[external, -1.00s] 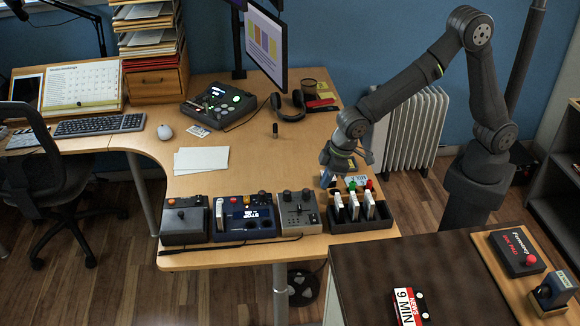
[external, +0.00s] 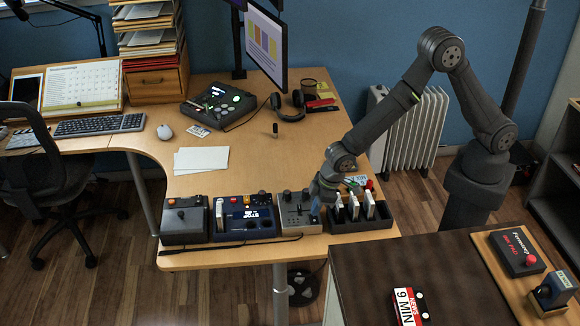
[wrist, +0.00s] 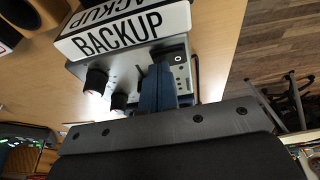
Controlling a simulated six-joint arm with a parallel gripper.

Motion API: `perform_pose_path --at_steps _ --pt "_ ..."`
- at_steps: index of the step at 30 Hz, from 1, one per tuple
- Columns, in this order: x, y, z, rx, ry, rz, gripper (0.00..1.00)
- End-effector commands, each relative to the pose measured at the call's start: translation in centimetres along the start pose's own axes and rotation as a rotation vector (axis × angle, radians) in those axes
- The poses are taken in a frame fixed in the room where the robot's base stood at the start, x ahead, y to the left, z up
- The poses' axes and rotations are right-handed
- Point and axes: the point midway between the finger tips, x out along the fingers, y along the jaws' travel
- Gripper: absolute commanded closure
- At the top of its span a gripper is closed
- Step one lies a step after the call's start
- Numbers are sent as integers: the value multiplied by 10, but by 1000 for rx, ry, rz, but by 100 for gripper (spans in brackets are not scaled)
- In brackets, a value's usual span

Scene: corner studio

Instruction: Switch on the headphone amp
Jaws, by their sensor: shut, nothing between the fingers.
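The headphone amp appears to be the grey box with dark controls (external: 297,222) at the desk's front edge, between the blue box and the black rack. In the wrist view a silver panel (wrist: 143,62), which appears to be the same box, carries black knobs (wrist: 97,82) and a small round fitting (wrist: 178,58). My gripper (external: 316,207) is low over the right side of the grey box. In the wrist view my shut, empty fingers (wrist: 163,88) overlap the panel. I cannot tell whether they touch it. No power switch is clearly visible; fingers hide part of the panel.
A white block labelled BACKUP (wrist: 125,30) is close beyond the panel. The black rack (external: 376,225) with white upright pieces is just right of the grey box. The blue box (external: 243,232) is left of it. Open desk (external: 255,165) lies behind.

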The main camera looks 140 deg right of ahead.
Motion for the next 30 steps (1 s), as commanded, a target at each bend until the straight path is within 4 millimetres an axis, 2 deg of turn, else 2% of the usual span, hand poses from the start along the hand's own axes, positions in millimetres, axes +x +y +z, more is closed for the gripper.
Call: perform_pose_path --at_steps 7,15,30 --pt "7 3 3 0 -2 1 100" --pt "6 2 2 0 -2 0 100" --pt "1 -14 1 0 -1 0 100"
